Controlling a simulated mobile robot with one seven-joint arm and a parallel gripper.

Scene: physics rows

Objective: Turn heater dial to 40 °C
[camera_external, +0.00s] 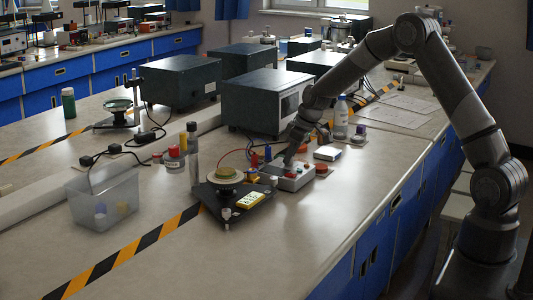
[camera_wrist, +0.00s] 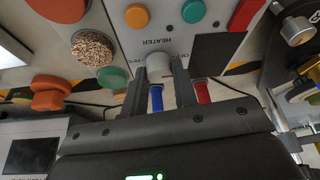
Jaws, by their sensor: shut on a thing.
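The heater control box (camera_external: 296,181) is a small grey unit with coloured buttons on the bench, and its panel shows in the wrist view with the printed word HEATER. The heater dial (camera_wrist: 156,62) is a pale round knob beside that word. My gripper (camera_wrist: 158,82) has one finger on either side of the dial and is shut on it. In the external view my gripper (camera_external: 287,161) comes down onto the box from above. The dial's pointer and most of its scale are hidden or too small to read.
On the panel are an orange button (camera_wrist: 136,16), a green button (camera_wrist: 193,11) and a dark display (camera_wrist: 217,46). Blue (camera_wrist: 156,98) and red (camera_wrist: 202,92) parts lie close by the fingers. A black stand base (camera_external: 228,199) is left of the box, and a large dark instrument (camera_external: 262,100) stands behind.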

